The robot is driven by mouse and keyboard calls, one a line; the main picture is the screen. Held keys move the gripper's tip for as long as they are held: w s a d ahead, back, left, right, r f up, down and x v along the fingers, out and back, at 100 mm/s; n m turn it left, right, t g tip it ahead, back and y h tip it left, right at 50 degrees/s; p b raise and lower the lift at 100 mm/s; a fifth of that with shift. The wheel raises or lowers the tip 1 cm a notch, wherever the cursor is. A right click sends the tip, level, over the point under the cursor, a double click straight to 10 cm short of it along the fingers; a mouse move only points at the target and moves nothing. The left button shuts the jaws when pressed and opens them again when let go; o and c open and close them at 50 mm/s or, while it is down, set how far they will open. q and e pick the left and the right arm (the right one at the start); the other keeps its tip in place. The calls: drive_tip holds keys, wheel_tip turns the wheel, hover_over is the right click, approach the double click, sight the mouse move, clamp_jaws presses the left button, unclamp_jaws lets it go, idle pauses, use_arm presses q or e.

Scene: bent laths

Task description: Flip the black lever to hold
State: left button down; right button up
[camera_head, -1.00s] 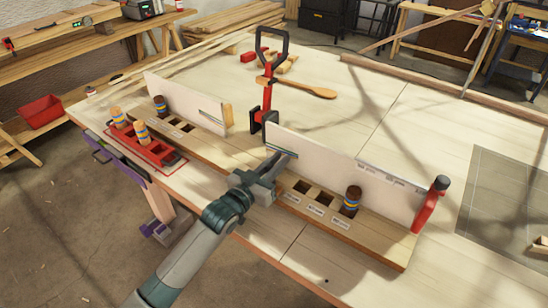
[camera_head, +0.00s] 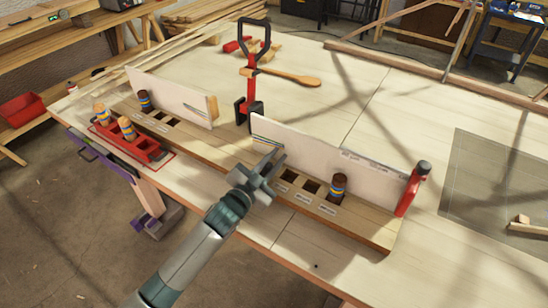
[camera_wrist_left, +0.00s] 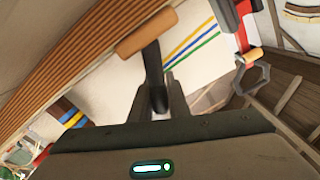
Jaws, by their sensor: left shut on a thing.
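The black lever (camera_wrist_left: 154,78) shows in the left wrist view between my two fingers, in front of a white panel with blue, yellow and green stripes (camera_wrist_left: 190,45). A brown cylinder (camera_wrist_left: 146,33) sits at the lever's far end. My left gripper (camera_wrist_left: 157,100) is shut on the lever. In the head view my left gripper (camera_head: 268,162) is at the left end of the right white panel (camera_head: 320,150), above the wooden board (camera_head: 215,147). There the gripper hides the lever. The labels on the board are too small to read. My right gripper is not in view.
A red clamp (camera_head: 252,80) stands between the right panel and the left panel (camera_head: 170,95). A brown striped peg (camera_head: 337,187) stands right of my gripper. A red tray (camera_head: 135,145) with pegs is at the left. A wooden spoon (camera_head: 290,77) lies behind. The front right tabletop is clear.

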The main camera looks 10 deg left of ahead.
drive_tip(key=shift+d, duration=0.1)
use_arm(q)
drive_tip(key=c, duration=1.7)
unclamp_jaws()
drive_tip(key=shift+c, duration=0.2)
drive_tip(key=shift+o, duration=0.3)
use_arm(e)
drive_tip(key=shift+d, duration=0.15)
use_arm(q)
drive_tip(key=shift+s, duration=0.1)
drive_tip(key=shift+s+a+f, duration=0.1)
drive_tip(key=shift+s+a, duration=0.1)
drive_tip(key=shift+s, duration=0.3)
drive_tip(key=b+v, duration=0.4)
drive_tip(key=v, duration=1.2)
drive_tip(key=shift+b, duration=0.35)
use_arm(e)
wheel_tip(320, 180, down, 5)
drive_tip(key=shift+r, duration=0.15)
